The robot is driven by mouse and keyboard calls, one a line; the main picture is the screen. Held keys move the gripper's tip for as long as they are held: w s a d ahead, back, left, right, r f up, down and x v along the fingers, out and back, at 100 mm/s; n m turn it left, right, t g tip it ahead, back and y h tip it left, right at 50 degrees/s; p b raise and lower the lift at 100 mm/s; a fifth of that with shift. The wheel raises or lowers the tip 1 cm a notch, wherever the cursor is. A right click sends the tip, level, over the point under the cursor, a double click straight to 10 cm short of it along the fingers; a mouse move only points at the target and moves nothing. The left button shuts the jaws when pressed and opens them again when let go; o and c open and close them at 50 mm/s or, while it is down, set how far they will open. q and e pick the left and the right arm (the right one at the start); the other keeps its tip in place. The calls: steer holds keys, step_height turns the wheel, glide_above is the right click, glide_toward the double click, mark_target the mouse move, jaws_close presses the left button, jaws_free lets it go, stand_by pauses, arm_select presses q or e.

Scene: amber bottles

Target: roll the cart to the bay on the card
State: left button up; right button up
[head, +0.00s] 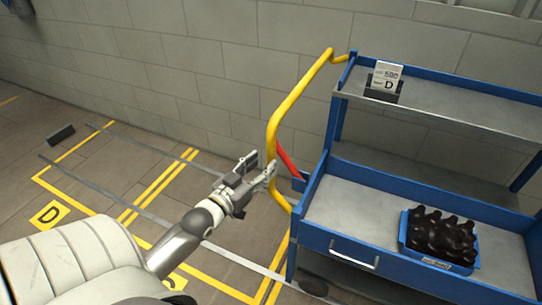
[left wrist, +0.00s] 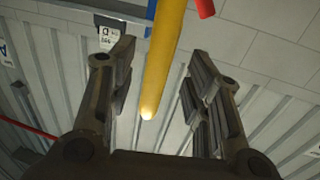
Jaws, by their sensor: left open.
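The cart (head: 318,238) is blue with grey shelves and stands at the right in the head view. Its yellow handle (head: 294,98) bends down on the cart's left side, with a red lever (head: 288,160) beside it. A card (head: 388,80) reading D stands on the top shelf. My left gripper (head: 262,167) is open at the handle's upright part. In the left wrist view the yellow bar (left wrist: 166,50) shows between the open fingers (left wrist: 158,85); contact cannot be told. A floor plate D (head: 48,214) marks a yellow-lined bay at the left. My right gripper is out of view.
A blue tray (head: 407,256) of dark bottles (head: 440,232) sits on the cart's lower shelf. A block wall (head: 200,60) runs behind. A dark block (head: 60,134) lies on the floor near the far bay lines. Floor between the lines looks clear.

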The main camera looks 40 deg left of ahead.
mark_target(268, 160)
arm_select(q)
steer(key=shift+w+a, duration=0.1)
steer(key=shift+w, duration=2.5)
jaws_close()
